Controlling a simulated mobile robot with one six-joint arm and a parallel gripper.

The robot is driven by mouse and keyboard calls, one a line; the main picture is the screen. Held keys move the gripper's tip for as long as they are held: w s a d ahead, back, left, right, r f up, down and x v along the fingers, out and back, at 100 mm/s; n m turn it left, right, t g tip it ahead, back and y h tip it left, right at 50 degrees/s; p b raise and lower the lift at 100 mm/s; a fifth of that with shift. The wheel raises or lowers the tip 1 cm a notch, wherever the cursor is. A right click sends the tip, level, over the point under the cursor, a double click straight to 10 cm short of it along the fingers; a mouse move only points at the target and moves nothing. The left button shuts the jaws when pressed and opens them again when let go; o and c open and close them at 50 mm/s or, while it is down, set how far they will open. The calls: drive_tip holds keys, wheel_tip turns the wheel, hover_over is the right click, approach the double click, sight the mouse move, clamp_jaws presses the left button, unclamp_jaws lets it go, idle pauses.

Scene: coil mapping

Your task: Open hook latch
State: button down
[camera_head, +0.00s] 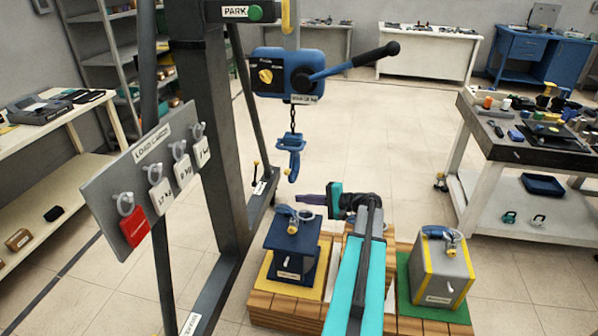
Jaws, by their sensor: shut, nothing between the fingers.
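A blue hook (289,158) hangs on a dark chain below the blue hoist body (300,72). The latch on the hook is too small to make out, so I cannot tell whether it is open or shut. My gripper (303,199) is shut and empty, pointing left. In the picture it lies below and slightly right of the hook's lower end, apart from it. My teal and dark arm comes up from the bottom right of centre.
A dark blue block (288,258) with a shackle stands below the gripper in the picture. A grey block (442,275) stands on a green pad at right. A dark gantry post (213,120) and tag board (150,180) stand left. Open floor lies behind the hook.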

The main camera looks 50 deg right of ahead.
drive_tip(key=s+d+r+m+t+h, duration=0.1)
drive_tip(key=s+d+r, duration=0.3)
drive_tip(key=d+r, duration=0.4)
drive_tip(key=shift+s+d+t+h, duration=0.4)
drive_tip(key=shift+d+t+h, duration=0.1)
drive_tip(key=shift+t, duration=0.3)
drive_tip(key=shift+w+a+p, duration=0.1)
drive_tip(key=shift+p, duration=0.2)
drive_tip(key=w+a+p, duration=0.4)
drive_tip(key=w+a, duration=0.2)
drive_tip(key=w, duration=0.3)
drive_tip(key=shift+w+p, duration=0.35)
drive_tip(key=shift+a, duration=0.1)
